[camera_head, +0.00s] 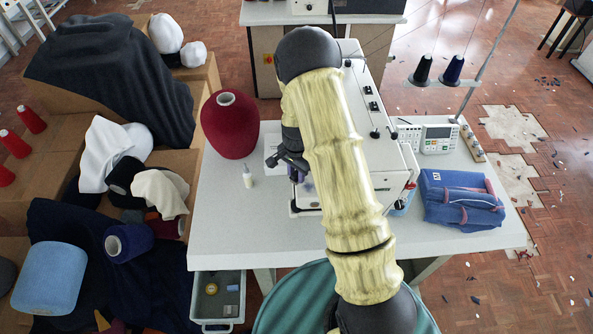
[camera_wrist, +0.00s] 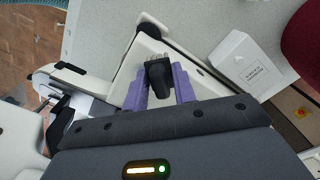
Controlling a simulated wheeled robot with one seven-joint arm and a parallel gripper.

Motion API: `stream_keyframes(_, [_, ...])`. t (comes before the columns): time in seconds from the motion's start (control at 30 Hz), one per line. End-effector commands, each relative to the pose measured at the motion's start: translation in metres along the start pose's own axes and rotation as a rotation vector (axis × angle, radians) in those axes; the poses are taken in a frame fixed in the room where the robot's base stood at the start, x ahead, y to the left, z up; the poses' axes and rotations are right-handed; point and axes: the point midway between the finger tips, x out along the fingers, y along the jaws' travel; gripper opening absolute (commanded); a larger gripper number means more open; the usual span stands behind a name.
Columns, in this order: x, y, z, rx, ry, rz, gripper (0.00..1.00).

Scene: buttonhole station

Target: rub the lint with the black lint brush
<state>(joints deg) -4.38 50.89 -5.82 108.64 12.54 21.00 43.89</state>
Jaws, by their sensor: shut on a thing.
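In the wrist view, my gripper (camera_wrist: 162,73) has purple fingers closed on both sides of a small black piece, the black lint brush (camera_wrist: 158,82). Its pale, bristle-like tip points away from me, over a white part of the sewing machine (camera_wrist: 190,62). I cannot tell whether the tip touches that surface. In the head view, my gripper (camera_head: 297,172) is beside the left of the sewing machine (camera_head: 384,160); my arm hides much of the machine, and I cannot make out the brush there. I cannot make out any lint in either view.
A white box (camera_wrist: 240,66) stands near my gripper on the table (camera_head: 232,222). A dark red yarn cone (camera_head: 230,128) and small white bottle (camera_head: 247,177) are left of it. Folded blue denim (camera_head: 460,199) lies right of the machine. The table's front left is clear.

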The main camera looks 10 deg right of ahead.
Motion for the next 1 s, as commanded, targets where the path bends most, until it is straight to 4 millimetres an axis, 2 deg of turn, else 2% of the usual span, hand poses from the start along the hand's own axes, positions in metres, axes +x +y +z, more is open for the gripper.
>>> stream_keyframes(0.03, [0.009, 0.0, 0.0, 0.0, 0.0, 0.0, 0.09])
stream_keyframes(0.23, [0.02, 0.0, 0.0, 0.0, 0.0, 0.0, 0.09])
stream_keyframes(1.0, [0.023, 0.0, 0.0, 0.001, 0.0, 0.0, 0.09])
